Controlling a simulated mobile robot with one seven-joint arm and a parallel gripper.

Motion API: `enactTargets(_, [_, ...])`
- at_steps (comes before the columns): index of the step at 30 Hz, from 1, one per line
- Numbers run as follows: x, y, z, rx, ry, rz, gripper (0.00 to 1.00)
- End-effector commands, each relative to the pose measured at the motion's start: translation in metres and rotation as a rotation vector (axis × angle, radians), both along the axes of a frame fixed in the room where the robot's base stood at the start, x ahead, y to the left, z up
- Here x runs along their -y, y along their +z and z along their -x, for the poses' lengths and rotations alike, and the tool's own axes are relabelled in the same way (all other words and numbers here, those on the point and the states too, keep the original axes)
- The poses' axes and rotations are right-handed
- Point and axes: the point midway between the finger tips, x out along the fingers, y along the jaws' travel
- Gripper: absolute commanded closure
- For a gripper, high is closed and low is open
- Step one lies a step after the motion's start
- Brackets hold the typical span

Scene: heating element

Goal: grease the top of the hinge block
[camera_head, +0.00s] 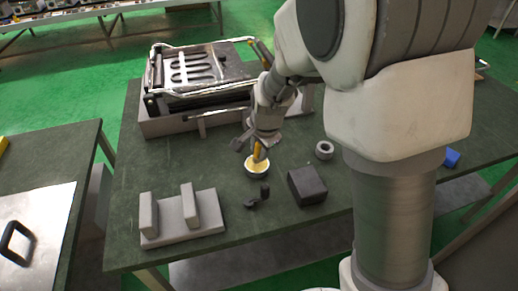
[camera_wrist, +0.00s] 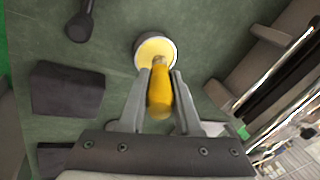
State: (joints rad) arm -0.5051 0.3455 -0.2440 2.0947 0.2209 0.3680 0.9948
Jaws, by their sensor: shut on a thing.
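My gripper (camera_head: 259,145) is shut on a brush with a yellow handle (camera_wrist: 159,95). The brush points down, and its tip is in or just over a small round cup of pale yellow grease (camera_head: 257,170). The cup also shows in the wrist view (camera_wrist: 143,45); the bristles are hidden there. A dark block (camera_head: 307,186) stands to the right of the cup, and it shows at the left in the wrist view (camera_wrist: 67,88). A light grey base with two upright plates (camera_head: 183,225) stands at the front left. I cannot tell which of these is the hinge block.
A small black part (camera_head: 257,197) lies in front of the cup. A grey ring (camera_head: 324,150) lies to its right. A metal heating fixture (camera_head: 200,75) fills the back left of the green table. A blue object (camera_head: 451,157) lies far right. The table's left middle is clear.

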Motion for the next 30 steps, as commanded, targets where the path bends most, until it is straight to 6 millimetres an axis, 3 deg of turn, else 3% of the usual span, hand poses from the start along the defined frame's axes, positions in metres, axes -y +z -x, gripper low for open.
enactTargets(30, [0.0000, -0.0082, 0.0001, 0.000, 0.000, 0.000, 1.00])
